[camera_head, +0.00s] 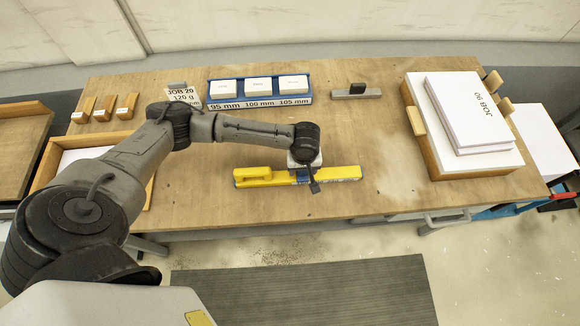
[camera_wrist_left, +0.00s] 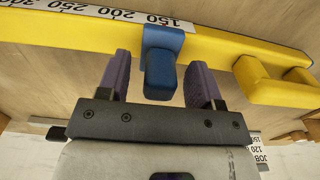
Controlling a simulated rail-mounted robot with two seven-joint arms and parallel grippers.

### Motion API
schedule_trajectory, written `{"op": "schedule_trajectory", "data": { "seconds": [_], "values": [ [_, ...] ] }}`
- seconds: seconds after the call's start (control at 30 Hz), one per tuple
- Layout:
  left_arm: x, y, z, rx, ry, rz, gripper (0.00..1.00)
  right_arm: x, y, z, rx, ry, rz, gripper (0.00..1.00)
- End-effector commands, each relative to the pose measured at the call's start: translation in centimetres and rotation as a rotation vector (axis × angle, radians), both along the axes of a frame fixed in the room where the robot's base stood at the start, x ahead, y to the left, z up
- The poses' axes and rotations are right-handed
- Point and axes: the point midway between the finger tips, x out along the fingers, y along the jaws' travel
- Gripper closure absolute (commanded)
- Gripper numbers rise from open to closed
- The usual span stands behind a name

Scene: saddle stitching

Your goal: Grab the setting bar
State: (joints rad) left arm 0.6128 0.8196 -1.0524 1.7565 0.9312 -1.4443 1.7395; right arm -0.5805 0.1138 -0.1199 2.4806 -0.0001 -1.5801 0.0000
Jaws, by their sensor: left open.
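A long yellow tool (camera_head: 340,173) with a loop handle at its left end lies near the table's front edge. A blue piece (camera_wrist_left: 161,52) sits across its yellow bar, beside a white printed scale (camera_wrist_left: 120,14). I cannot tell for sure which part is called the setting bar. My left gripper (camera_head: 313,182) is over the middle of the tool. In the left wrist view its two purple fingers (camera_wrist_left: 159,78) are open, one on each side of the blue piece, with a gap at both sides. My right gripper is not in view.
A blue rack (camera_head: 259,102) of white blocks marked 95, 100 and 105 mm stands at the back. A grey bar with a dark knob (camera_head: 357,91) lies to its right. A paper stack (camera_head: 472,112) fills the right. The table between is clear.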

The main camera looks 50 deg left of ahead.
Motion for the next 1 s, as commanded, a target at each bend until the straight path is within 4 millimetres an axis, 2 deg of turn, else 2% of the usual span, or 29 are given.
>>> {"op": "schedule_trajectory", "data": {
  "seconds": [0.13,0.4,1.0],
  "values": [
    [-0.01,-0.01,-1.0,0.001,-0.001,-0.001,0.4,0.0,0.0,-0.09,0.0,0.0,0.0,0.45],
    [-0.03,-0.02,-1.14,0.0,-0.001,-0.002,0.4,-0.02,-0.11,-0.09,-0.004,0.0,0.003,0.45],
    [-0.03,-0.01,-1.12,0.0,-0.001,-0.002,0.98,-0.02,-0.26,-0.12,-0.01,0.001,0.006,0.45]
  ]
}}
